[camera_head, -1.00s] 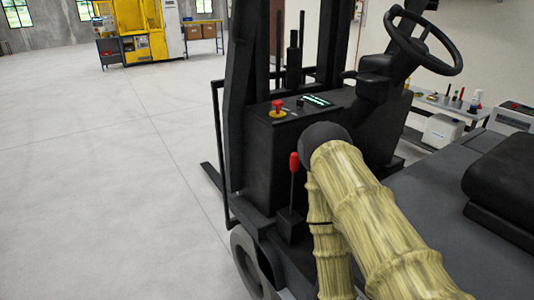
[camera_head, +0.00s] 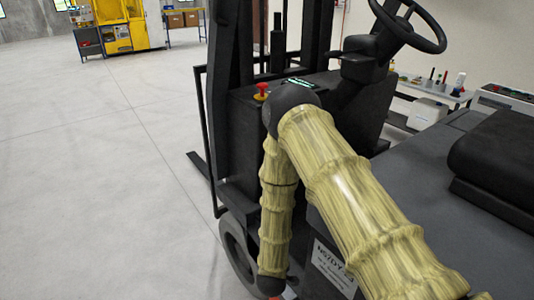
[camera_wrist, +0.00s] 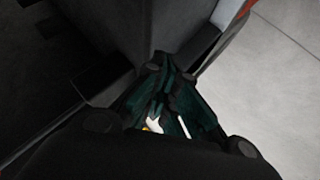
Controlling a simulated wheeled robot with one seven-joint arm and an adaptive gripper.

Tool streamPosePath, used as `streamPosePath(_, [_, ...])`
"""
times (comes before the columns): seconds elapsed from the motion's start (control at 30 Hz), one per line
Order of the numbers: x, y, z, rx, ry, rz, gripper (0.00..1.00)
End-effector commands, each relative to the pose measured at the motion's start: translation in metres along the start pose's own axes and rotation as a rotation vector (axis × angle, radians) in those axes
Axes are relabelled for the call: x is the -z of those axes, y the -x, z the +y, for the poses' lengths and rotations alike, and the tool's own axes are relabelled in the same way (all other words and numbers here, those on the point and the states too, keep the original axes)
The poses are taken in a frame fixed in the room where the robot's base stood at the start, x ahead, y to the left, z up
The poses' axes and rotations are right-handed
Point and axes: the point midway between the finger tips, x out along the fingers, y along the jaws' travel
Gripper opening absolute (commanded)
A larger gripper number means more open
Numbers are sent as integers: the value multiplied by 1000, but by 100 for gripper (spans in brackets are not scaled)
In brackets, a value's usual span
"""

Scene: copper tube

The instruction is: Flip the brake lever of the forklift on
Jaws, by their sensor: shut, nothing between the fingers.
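The forklift (camera_head: 229,120) stands in front of me, with its steering wheel (camera_head: 408,30) at the upper right. The red-handled lever low on its side is not visible in the head view; my arm covers that area. My forearm hangs down beside the forklift's side, and my gripper is beyond the bottom edge of that view. In the wrist view my gripper (camera_wrist: 167,72) is shut and empty, with its dark fingers together. Dark panels, probably the forklift's, lie in front and to the left of it. I cannot tell the lever there.
A red button (camera_head: 262,91) sits on the forklift's console. A black seat (camera_head: 498,150) is at the right. A side table with bottles (camera_head: 460,82) stands behind. The pale floor (camera_head: 100,180) at left is clear. A red strip (camera_wrist: 236,20) shows in the wrist view, unidentified.

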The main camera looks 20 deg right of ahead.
Motion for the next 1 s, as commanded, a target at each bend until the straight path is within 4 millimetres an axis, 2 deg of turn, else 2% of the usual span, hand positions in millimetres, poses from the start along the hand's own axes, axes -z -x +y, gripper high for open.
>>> streamPosePath(0.03, [35,-13,11,-78,33,42,0])
streamPosePath(0.13, [97,-26,39,-241,105,83,0])
streamPosePath(0.23, [154,-29,67,-401,170,86,0])
streamPosePath(0.37, [221,-19,102,-594,240,29,0])
streamPosePath(0.5, [281,5,134,-760,295,-99,0])
streamPosePath(0.6, [315,27,152,-838,323,-218,0])
streamPosePath(0.73, [344,54,166,-881,350,-365,0])
streamPosePath(0.83, [358,70,172,-888,366,-449,0])
streamPosePath(1.0, [368,82,176,-882,380,-518,0])
